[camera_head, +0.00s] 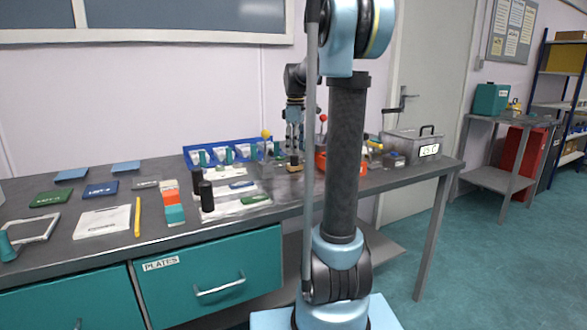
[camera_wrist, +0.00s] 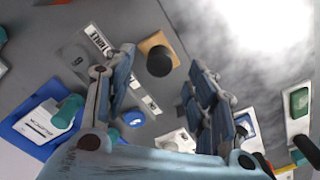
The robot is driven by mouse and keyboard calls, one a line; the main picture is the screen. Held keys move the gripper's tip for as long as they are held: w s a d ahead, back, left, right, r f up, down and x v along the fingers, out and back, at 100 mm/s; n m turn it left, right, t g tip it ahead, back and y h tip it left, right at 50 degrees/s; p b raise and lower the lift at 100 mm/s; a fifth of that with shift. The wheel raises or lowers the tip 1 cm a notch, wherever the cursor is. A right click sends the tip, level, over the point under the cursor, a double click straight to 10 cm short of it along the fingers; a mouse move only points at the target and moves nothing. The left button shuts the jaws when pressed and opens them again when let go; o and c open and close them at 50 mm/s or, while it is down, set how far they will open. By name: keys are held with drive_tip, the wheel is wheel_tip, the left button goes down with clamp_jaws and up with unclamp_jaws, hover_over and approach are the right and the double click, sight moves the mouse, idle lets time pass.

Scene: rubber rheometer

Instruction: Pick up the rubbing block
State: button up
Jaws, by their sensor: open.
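The rubbing block (camera_wrist: 146,43) is a light wooden block with a round black knob on top. In the wrist view it lies on the grey bench between and just beyond the fingertips of my gripper (camera_wrist: 163,62). The two blue-grey fingers are spread apart with nothing held. In the head view my gripper (camera_head: 294,148) points down over the bench, above the small block (camera_head: 295,168), which shows as a light base with a dark top. The gap between fingertips and block is hard to judge.
A blue bin row (camera_head: 222,152) with white packets stands behind. An orange-red tray (camera_head: 340,165) and a grey box with a display (camera_head: 412,146) are to the right. Black cylinders (camera_head: 207,196) stand to the left. A blue tray (camera_wrist: 35,135) lies at lower left in the wrist view.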

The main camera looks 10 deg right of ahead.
sight(294, 158)
drive_tip(key=shift+w+a+f, duration=0.1)
drive_tip(key=shift+a+f, duration=0.05)
drive_tip(key=shift+f, duration=2.55)
drive_tip(key=shift+c, duration=0.5)
clamp_jaws()
